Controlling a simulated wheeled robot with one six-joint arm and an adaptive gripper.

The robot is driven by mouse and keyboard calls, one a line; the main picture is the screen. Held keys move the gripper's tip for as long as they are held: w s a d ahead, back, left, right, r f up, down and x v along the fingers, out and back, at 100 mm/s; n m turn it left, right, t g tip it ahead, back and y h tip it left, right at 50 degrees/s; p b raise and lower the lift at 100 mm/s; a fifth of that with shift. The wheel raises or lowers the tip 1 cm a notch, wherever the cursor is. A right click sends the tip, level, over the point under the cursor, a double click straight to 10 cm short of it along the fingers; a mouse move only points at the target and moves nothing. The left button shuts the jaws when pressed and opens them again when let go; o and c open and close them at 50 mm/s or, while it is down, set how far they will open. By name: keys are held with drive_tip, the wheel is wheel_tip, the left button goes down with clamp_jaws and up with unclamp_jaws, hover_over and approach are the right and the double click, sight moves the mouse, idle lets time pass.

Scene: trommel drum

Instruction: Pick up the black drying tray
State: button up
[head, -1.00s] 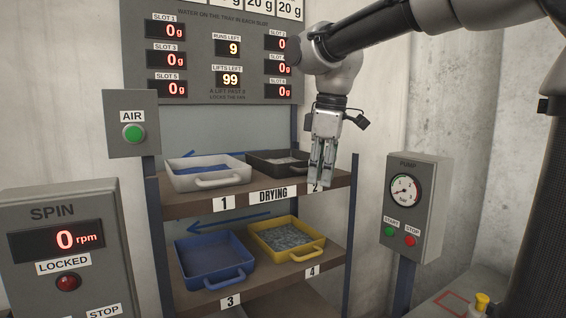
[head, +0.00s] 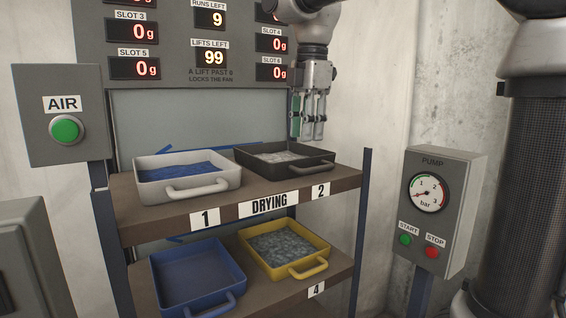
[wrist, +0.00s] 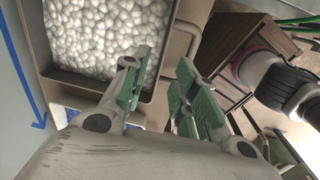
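The black drying tray (head: 285,168) sits on the upper shelf at slot 2, with pale pebbles inside. In the wrist view its dark rim (wrist: 105,84) frames the white pebbles, and its handle (wrist: 181,50) sticks out to the right. My gripper (head: 308,137) points down above the right part of the tray, apart from it. In the wrist view my gripper (wrist: 160,72) has its two green-padded fingers spread with nothing between them, near the tray's handle side.
A white tray (head: 150,192) with blue contents stands left at slot 1. Below are a blue tray (head: 195,275) and a yellow tray (head: 262,268). A shelf post (head: 362,215) and the pump box (head: 455,190) stand to the right. A grey panel is behind.

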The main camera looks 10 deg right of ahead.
sight(305, 161)
drive_tip(key=shift+n, duration=0.3)
wheel_tip(305, 161, down, 8)
drive_tip(key=shift+w+a+r, duration=0.1)
drive_tip(key=shift+w, duration=0.05)
clamp_jaws()
